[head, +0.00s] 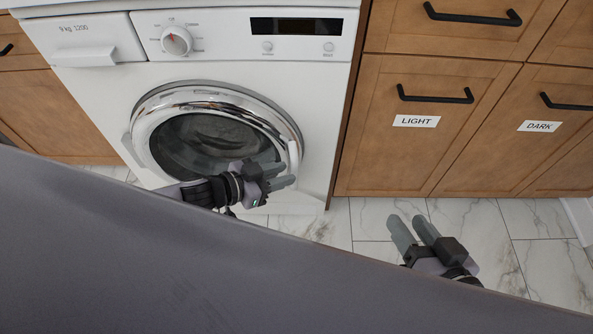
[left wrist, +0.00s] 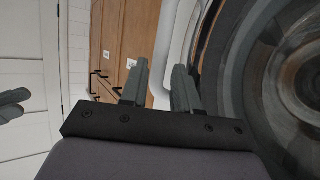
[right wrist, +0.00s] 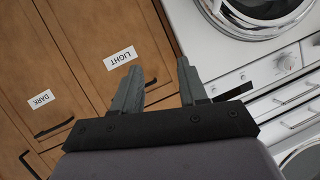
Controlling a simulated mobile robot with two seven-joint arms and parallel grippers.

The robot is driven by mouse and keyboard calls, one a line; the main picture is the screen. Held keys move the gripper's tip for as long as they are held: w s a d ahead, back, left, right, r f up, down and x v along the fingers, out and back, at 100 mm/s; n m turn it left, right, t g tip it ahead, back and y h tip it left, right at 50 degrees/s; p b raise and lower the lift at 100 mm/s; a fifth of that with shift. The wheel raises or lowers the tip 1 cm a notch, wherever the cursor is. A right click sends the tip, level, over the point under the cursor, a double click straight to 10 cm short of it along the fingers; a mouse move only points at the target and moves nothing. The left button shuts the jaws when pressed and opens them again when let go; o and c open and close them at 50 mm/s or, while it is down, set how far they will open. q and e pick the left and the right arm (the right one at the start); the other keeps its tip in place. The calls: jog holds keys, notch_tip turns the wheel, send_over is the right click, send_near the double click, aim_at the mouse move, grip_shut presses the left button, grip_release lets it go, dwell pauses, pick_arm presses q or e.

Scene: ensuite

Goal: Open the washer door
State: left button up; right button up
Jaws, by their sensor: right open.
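The white washer (head: 95,110) stands at the left in the head view. Its round door (head: 210,140) has a chrome ring, dark glass and a white handle (head: 295,155) on its right side; the door looks closed. My left gripper (head: 288,177) is at the lower part of this handle. In the left wrist view its fingers (left wrist: 160,88) stand partly apart with a white bar of the handle (left wrist: 165,60) between them. The contact itself is hard to see. My right gripper (head: 408,228) is open and empty over the floor, in front of the cabinets.
Wooden cabinets labelled LIGHT (head: 416,121) and DARK (head: 540,126), with black bar handles, stand right of the washer. The washer's dial (head: 176,40) and display (head: 296,26) are above the door. The marble-tiled floor (head: 480,225) is clear on the right.

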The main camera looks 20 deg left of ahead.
aim_at(294, 171)
pick_arm(q)
jog(key=shift+b+x, duration=0.65)
jog(key=shift+x, duration=1.5)
grip_shut()
